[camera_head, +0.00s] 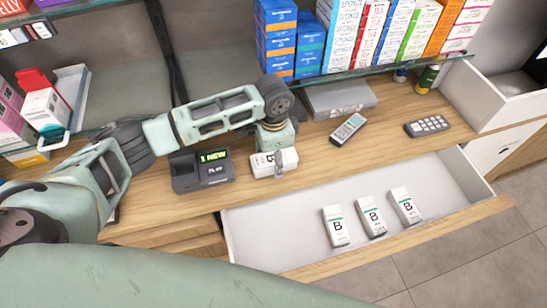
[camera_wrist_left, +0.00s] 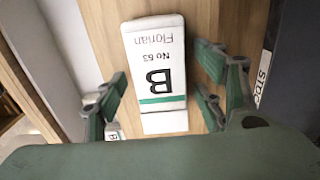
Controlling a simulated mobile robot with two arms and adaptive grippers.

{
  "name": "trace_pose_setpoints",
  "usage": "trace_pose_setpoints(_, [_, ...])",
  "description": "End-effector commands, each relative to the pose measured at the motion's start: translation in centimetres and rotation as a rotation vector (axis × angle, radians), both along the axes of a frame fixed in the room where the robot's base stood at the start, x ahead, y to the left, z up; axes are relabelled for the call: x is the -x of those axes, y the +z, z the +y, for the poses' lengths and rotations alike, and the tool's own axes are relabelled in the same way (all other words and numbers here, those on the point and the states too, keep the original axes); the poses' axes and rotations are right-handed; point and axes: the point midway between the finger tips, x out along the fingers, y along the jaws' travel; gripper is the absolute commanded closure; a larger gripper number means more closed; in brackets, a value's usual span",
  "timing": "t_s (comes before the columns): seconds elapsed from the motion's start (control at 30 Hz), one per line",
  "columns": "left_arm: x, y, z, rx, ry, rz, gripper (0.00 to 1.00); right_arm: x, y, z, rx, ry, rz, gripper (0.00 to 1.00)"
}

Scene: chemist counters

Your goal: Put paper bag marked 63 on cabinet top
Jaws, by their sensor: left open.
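The white paper bag marked "No 63 Florian" with a big B and a green stripe (camera_wrist_left: 160,75) lies on the wooden counter; its text is upside down in the left wrist view. In the head view this bag (camera_head: 262,166) is partly hidden by my left gripper (camera_head: 278,160). The left gripper is right above the bag. In the left wrist view its fingers (camera_wrist_left: 163,92) are open, one on each side of the bag, with gaps showing. My right gripper is not in view. I cannot tell which surface is the cabinet top.
A dark display device reading "1 NEW" (camera_head: 202,170) stands left of the bag. An open white drawer (camera_head: 275,225) below the counter holds three similar bags (camera_head: 371,217). A phone-like device (camera_head: 348,129) and a keypad (camera_head: 427,126) lie on the right. Boxed shelves stand behind.

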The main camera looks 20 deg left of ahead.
Motion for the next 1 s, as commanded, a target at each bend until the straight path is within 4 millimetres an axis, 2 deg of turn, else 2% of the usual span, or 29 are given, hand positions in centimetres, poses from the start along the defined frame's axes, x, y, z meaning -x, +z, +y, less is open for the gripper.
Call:
trace_pose_setpoints(0.17, [-0.2, 2.3, 0.0, 0.002, -0.001, -0.005, 0.36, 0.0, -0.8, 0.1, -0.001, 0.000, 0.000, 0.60])
trace_pose_setpoints(0.4, [-0.1, 7.5, 0.0, 0.001, -0.001, -0.006, 0.36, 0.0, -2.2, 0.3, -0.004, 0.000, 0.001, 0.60])
trace_pose_setpoints(0.6, [-0.1, 10.7, -0.1, 0.001, 0.000, -0.002, 0.36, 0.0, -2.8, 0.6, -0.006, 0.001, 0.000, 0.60])
trace_pose_setpoints(0.77, [-0.1, 11.9, 0.0, 0.000, 0.001, -0.001, 0.36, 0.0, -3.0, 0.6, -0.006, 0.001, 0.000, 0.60])
trace_pose_setpoints(1.0, [0.0, 12.0, 0.0, 0.000, 0.001, 0.000, 0.36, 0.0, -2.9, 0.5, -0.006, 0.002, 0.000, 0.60])
